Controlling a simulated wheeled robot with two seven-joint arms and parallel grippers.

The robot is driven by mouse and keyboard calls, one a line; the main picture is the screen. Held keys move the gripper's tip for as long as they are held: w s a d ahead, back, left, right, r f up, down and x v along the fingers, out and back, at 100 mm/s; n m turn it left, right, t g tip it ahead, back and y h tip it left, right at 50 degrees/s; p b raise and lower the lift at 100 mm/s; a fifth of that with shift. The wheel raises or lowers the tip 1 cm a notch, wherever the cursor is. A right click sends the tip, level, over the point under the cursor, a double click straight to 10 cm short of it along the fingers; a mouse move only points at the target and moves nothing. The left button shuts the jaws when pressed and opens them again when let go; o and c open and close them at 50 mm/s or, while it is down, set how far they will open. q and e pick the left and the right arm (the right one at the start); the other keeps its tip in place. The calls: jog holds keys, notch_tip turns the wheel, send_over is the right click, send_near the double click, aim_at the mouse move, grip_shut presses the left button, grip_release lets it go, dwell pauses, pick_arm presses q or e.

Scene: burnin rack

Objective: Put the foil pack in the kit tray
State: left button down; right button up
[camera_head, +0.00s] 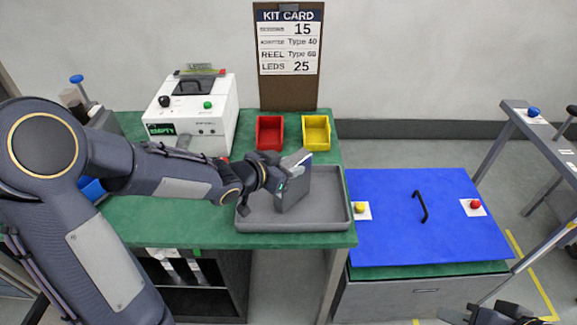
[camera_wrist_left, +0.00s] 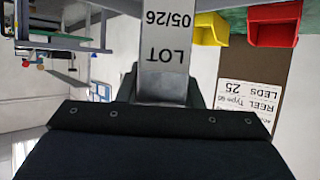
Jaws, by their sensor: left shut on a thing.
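The foil pack (camera_head: 295,190) is a flat grey pack held on edge over the grey kit tray (camera_head: 345,222). My left gripper (camera_head: 284,178) is shut on it. In the left wrist view, the foil pack (camera_wrist_left: 165,60) shows as a silver strip printed "LOT 05/26". Its lower edge appears inside the tray's outline, but I cannot tell whether it touches the tray floor. My right gripper (camera_head: 495,315) is only partly in view at the bottom right, far from the tray, and its jaws are not clear.
A red bin (camera_head: 269,133) and a yellow bin (camera_head: 316,133) stand behind the tray. A white machine marked "EMPTY" (camera_head: 205,120) is at back left. A kit card (camera_head: 290,55) stands behind the bins. A blue panel (camera_head: 400,230) with a black handle lies right of the tray.

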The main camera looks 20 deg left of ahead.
pick_arm(q)
jog(key=c, duration=1)
grip_release()
jog(key=shift+s+a+r+p, duration=0.1)
jog(key=shift+s+r+p, duration=0.05)
jog(key=shift+r+p, duration=0.15)
jog(key=s+a+r+n+y+p, duration=0.45)
jog(key=s+a+r+y, duration=0.2)
jog(key=s+a, duration=0.7)
jog(key=s+d+n+g+h, duration=0.1)
jog(key=s+d+g, duration=0.1)
jog(key=s, duration=0.2)
jog(key=s+d+n+g+h, duration=0.1)
jog(key=s+d, duration=0.2)
jog(key=s, duration=0.2)
jog(key=s+d+n+g+h, duration=0.1)
jog(key=s+d+g+h, duration=0.1)
jog(key=s, duration=0.3)
jog(key=shift+s+d+r+g, duration=0.25)
jog(key=shift+d+g, duration=0.05)
jog(key=shift+d, duration=0.35)
